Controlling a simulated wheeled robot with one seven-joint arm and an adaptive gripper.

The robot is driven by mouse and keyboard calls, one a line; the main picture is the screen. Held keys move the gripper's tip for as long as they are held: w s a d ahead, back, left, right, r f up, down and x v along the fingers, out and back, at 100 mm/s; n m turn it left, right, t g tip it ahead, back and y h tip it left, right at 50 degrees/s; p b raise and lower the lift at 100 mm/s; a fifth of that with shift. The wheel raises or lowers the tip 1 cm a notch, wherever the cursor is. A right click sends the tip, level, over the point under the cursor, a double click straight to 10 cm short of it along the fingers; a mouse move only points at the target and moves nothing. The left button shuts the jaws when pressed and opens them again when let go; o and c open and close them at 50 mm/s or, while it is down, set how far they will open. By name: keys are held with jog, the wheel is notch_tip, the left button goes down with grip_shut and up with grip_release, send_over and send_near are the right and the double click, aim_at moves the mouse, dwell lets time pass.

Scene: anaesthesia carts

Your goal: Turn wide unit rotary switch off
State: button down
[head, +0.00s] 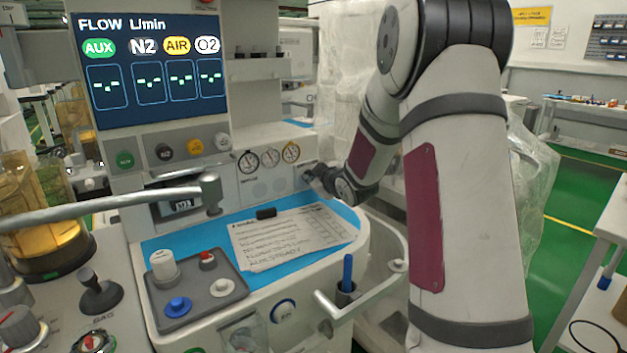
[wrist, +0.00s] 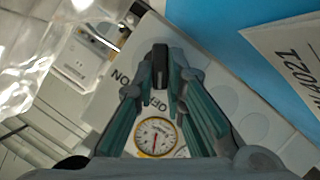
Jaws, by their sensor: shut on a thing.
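The wide unit (head: 130,235) is the anaesthesia machine with the large flow screen. Its dark rotary switch (wrist: 160,62) shows in the wrist view between the tips of my gripper (wrist: 160,82), near printed ON and OFF lettering. My gripper is shut on the switch, with a finger on either side. In the head view my gripper (head: 314,174) is at the right end of the unit's front panel, right of the gauges, and hides most of the switch. The switch's exact angle is hard to tell.
Round gauges (head: 270,158) sit left of my gripper. Below is a blue worktop (head: 210,228) with papers (head: 290,238) and a grey tray (head: 203,288) of knobs. A rail (head: 330,305) borders the front, and plastic-wrapped equipment (head: 340,75) stands behind.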

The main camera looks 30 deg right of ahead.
jog(key=c, duration=1.6)
grip_release()
jog(key=shift+w, duration=0.1)
jog(key=shift+c, duration=0.2)
jog(key=v, duration=1.2)
jog(key=shift+f, duration=0.1)
